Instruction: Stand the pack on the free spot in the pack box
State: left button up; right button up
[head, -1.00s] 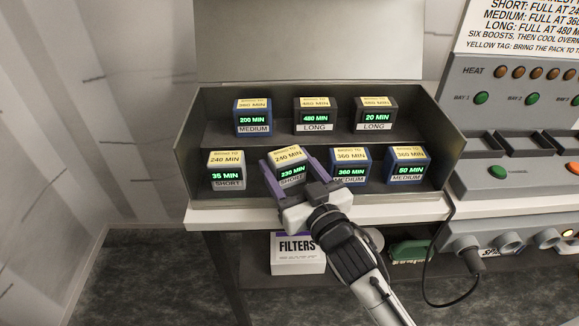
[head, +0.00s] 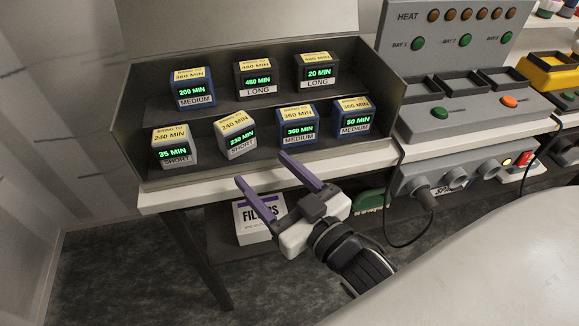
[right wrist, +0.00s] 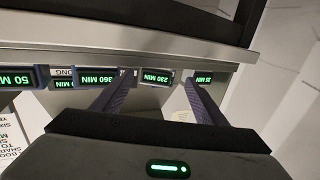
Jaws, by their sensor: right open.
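The pack box (head: 126,140) is a dark open two-step box on the bench. The grey 230 MIN SHORT pack (head: 237,136) stands upright in its front row, turned slightly, between the grey 35 MIN SHORT pack (head: 174,147) and the blue 360 MIN MEDIUM pack (head: 299,125). My right gripper (head: 262,168) is open and empty in front of the box, apart from the packs. In the right wrist view, the 230 MIN pack (right wrist: 156,79) shows beyond and between the open fingers (right wrist: 158,85). My left gripper is out of view.
The blue 50 MIN pack (head: 353,117) ends the front row. The back row holds a 200 MIN pack (head: 193,88), a 480 MIN pack (head: 257,79) and a 20 MIN pack (head: 317,73). A FILTERS box (head: 255,222) sits below. The charger (head: 470,110) stands right, with a cable beneath.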

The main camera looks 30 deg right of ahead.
jog(key=s+f+g, duration=0.3)
jog(key=s+f, duration=0.1)
jog(key=f, duration=0.5)
jog(key=s+f+g, duration=0.3)
jog(key=s+f, duration=0.2)
jog(key=f, duration=0.4)
jog(key=s+f+g, duration=0.2)
jog(key=s+f, duration=0.3)
jog(key=f, duration=0.5)
jog(key=shift+a+g, duration=0.35)
jog(key=shift+g, duration=0.05)
jog(key=shift+d, duration=0.1)
